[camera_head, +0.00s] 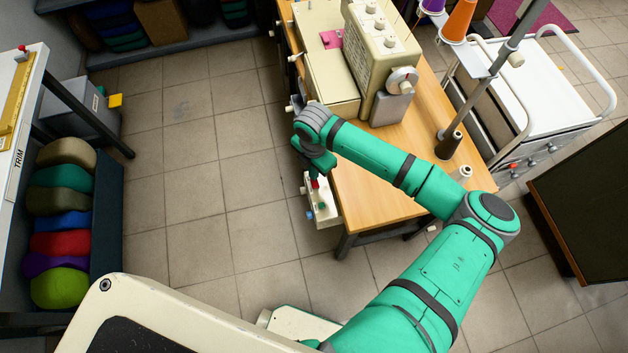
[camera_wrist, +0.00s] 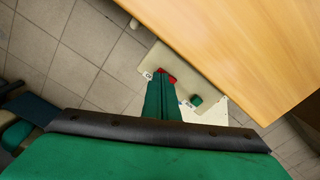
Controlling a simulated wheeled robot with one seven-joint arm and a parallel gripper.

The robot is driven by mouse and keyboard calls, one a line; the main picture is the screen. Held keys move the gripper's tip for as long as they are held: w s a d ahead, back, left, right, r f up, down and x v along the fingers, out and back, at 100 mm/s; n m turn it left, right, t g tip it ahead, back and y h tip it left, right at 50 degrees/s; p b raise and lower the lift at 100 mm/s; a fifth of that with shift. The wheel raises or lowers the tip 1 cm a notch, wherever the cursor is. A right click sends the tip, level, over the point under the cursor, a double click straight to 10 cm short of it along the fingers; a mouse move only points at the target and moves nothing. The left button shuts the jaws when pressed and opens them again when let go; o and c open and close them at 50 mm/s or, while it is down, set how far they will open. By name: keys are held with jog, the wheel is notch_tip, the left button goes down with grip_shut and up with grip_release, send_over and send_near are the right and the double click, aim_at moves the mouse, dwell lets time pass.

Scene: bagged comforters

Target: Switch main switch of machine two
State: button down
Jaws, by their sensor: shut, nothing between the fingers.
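A sewing machine (camera_head: 380,60) stands on a wooden table (camera_head: 375,180); I cannot see a label numbering it. A pale switch box (camera_head: 325,217) is fixed under the table's edge and also shows in the wrist view (camera_wrist: 211,112). It carries a red part (camera_wrist: 168,76) and a green button (camera_wrist: 196,100). My gripper (camera_wrist: 159,78) is shut and empty, pointing down, with its tips right beside the red part. I cannot tell whether they touch it. In the head view my gripper (camera_head: 316,174) partly covers the box.
The table edge (camera_wrist: 205,65) is close beside my gripper. A thread stand (camera_head: 480,90) and a white trolley (camera_head: 535,100) are at the right. A rack of coloured rolls (camera_head: 62,220) stands at the left. The tiled floor (camera_head: 200,180) between is clear.

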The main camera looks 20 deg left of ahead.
jog(key=shift+f, duration=0.55)
dwell(0.4)
jog(key=shift+r, duration=0.1)
notch_tip(320, 180, up, 7)
dwell(0.8)
jog(key=shift+w, duration=0.15)
